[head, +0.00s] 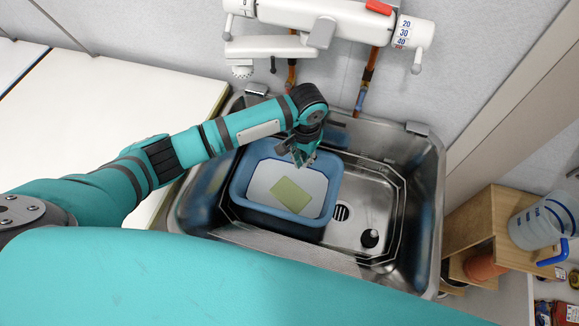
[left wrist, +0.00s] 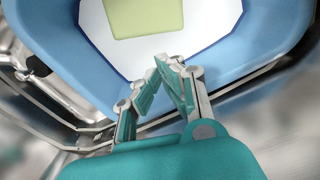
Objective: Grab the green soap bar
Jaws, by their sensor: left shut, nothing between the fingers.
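A flat yellow-green rectangular bar (head: 291,195) lies on the white bottom of a blue tub (head: 238,190) in the metal sink. It also shows at the top of the left wrist view (left wrist: 145,14), cut off by the edge. My left gripper (head: 303,158) is shut and empty, over the tub's back edge, apart from the yellow-green bar. In the left wrist view its fingertips (left wrist: 170,65) meet. My right gripper is out of view.
The metal sink (head: 428,200) surrounds the tub, with a drain (head: 341,212) to the right. The tap (head: 330,20) overhangs the back. A white counter (head: 90,105) is at the left. A wooden shelf (head: 480,240) with a pitcher (head: 540,222) stands at the right.

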